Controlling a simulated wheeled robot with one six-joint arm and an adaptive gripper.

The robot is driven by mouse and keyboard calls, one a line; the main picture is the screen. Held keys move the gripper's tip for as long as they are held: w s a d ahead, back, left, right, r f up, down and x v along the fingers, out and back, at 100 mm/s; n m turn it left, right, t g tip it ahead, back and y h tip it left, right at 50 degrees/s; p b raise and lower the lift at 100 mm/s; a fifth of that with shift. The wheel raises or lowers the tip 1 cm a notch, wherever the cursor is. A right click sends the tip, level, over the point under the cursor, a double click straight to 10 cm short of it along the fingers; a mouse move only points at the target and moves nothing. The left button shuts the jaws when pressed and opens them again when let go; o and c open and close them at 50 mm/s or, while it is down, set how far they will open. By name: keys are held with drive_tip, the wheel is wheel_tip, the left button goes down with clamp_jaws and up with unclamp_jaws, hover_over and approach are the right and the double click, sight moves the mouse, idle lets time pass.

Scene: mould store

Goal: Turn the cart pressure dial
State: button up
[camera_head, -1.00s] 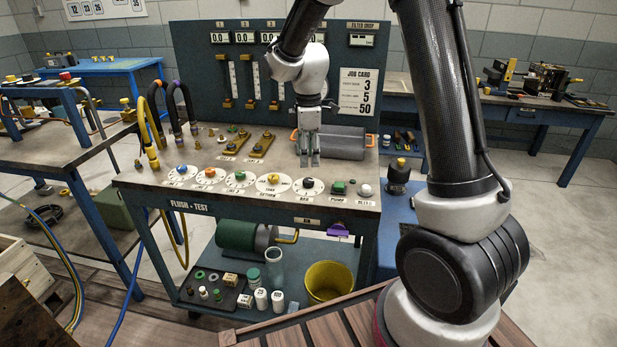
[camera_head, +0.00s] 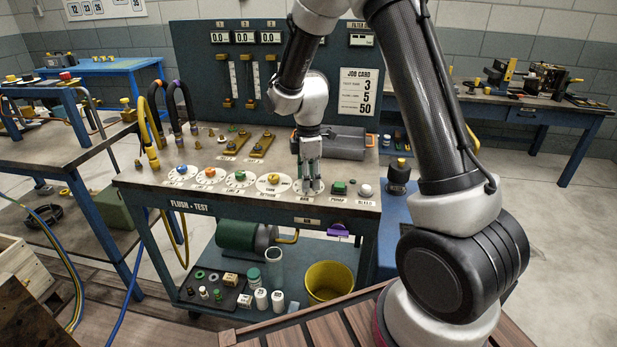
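The cart's pressure dial, labelled BAR, sits on the front ledge of the flush and test cart (camera_head: 330,205). Its black knob is hidden behind my fingers, and only a little of its pale plate shows around them. My gripper (camera_head: 312,189) points straight down, with its fingertips at the dial. The two fingers look close together. I cannot tell whether they touch or hold the knob. The BAR label (camera_head: 304,198) shows just below the fingertips.
A yellow-knobbed dial (camera_head: 273,181) is left of the gripper, and a green pump button (camera_head: 339,187) and white bleed knob (camera_head: 366,190) are right. A grey cylinder (camera_head: 345,143) lies behind. A job card (camera_head: 358,92) reads 3, 5, 50.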

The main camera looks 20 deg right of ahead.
drive_tip(key=c, duration=1)
drive_tip(key=shift+m, duration=0.3)
drive_tip(key=m, duration=0.3)
drive_tip(key=shift+m, duration=0.4)
drive_tip(key=m, duration=0.4)
drive_tip(key=shift+m, duration=0.3)
drive_tip(key=m, duration=0.8)
drive_tip(key=shift+m, duration=0.5)
